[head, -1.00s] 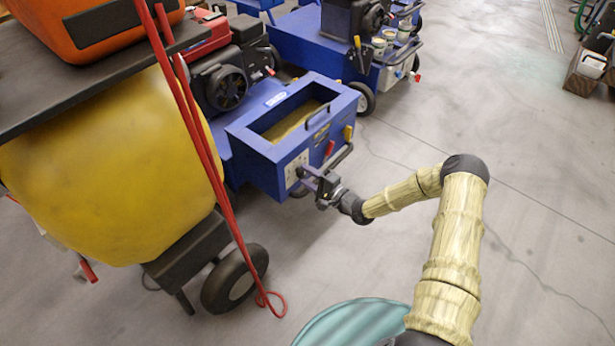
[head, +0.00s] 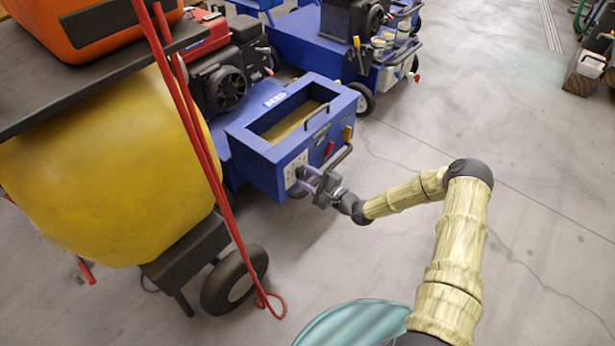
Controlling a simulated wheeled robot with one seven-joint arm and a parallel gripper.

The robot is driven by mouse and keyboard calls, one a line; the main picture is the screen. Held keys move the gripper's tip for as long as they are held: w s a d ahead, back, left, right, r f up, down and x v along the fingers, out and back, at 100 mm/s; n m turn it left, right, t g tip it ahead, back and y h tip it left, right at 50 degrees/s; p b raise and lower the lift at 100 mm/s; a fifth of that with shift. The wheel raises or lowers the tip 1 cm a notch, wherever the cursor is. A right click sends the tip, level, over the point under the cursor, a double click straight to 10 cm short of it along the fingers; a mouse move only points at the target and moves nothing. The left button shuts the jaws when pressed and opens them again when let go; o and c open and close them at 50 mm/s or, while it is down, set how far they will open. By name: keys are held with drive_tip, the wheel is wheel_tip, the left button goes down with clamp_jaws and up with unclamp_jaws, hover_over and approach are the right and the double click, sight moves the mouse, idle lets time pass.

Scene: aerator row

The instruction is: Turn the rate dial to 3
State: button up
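The blue seed-hopper machine (head: 262,165) stands left of centre in the head view, its open top box holding tan material. A pale dial plate (head: 292,168) is on the box's near end face. The rate dial itself is too small and too covered by my gripper to make out, and I cannot read its setting. My gripper (head: 304,180) is at this plate, coming from the right, with its two fingers reaching toward the plate and a gap showing between them. Whether the fingertips touch the dial cannot be told.
A red lever (head: 329,149) and a yellow one (head: 347,133) sit on the box's right side, near a black bar. A yellow tank (head: 110,170) with hanging red cords (head: 205,160) stands at left.

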drive_tip(key=o, duration=0.4)
drive_tip(key=shift+f, duration=0.15)
drive_tip(key=shift+c, duration=0.2)
drive_tip(key=shift+o, duration=0.4)
drive_tip(key=shift+d, duration=0.1)
drive_tip(key=shift+s+d+p, duration=0.35)
drive_tip(key=shift+s, duration=0.1)
drive_tip(key=p+v, duration=0.5)
drive_tip(key=v, duration=1.1)
drive_tip(key=shift+d, duration=0.2)
